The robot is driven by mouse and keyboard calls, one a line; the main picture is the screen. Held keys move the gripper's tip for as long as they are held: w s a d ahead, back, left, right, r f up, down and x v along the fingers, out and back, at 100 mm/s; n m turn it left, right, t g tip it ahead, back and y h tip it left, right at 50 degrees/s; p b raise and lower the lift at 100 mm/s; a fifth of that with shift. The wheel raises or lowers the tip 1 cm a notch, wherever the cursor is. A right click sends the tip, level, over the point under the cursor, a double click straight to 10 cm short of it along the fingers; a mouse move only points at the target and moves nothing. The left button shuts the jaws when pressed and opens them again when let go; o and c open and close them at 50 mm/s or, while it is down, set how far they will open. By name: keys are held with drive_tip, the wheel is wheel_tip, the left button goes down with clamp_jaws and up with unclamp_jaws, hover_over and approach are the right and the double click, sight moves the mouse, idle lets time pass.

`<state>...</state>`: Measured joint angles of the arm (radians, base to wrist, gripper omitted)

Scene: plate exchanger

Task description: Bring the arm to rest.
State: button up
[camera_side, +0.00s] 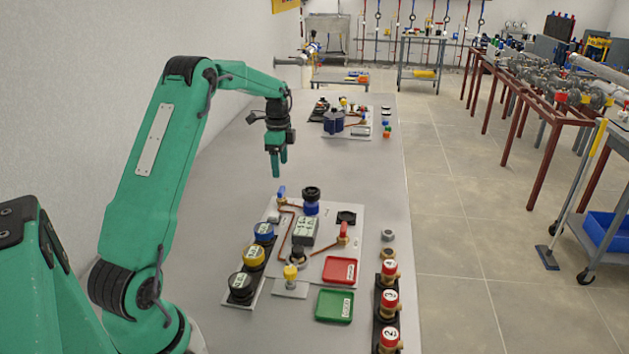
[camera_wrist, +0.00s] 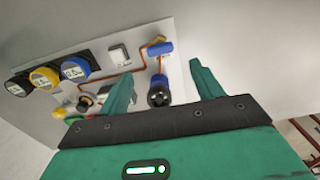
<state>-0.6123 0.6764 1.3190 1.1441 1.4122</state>
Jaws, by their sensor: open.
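My gripper (camera_side: 279,164) hangs fingers down above the grey table, behind the near board of fittings and apart from everything. Its two green fingers also show in the wrist view (camera_wrist: 163,83), spread open with nothing held between them. My green arm reaches in from the left of the side view, raised and bent at the elbow. A blue fitting with a black cap (camera_side: 311,201) stands on the near board, below and in front of the fingers. It also shows in the wrist view (camera_wrist: 158,92), beyond the gap between the fingers.
The near white board (camera_side: 345,215) carries copper pipes and a grey block (camera_side: 304,232). Blue, yellow and black caps (camera_side: 254,256) line its left side. A red tray (camera_side: 340,270), a green tray (camera_side: 334,306) and numbered red-topped parts (camera_side: 389,300) stand near.

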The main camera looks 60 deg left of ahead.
drive_tip(key=s+d+r+n+t, duration=0.1)
drive_tip(key=s+d+r+n, duration=0.15)
drive_tip(key=d+r, duration=0.6)
drive_tip(key=s+d+r+n+t, duration=0.2)
drive_tip(key=s+d+r, duration=0.25)
drive_tip(key=d, duration=0.65)
drive_tip(key=s+d+n+t, duration=0.2)
drive_tip(key=s+d+n, duration=0.2)
drive_tip(key=s+d, duration=0.8)
drive_tip(key=s, duration=0.4)
drive_tip(key=shift+d+f+n+t, duration=0.15)
drive_tip(key=shift+d+n+t, duration=0.15)
drive_tip(key=shift+n, duration=0.05)
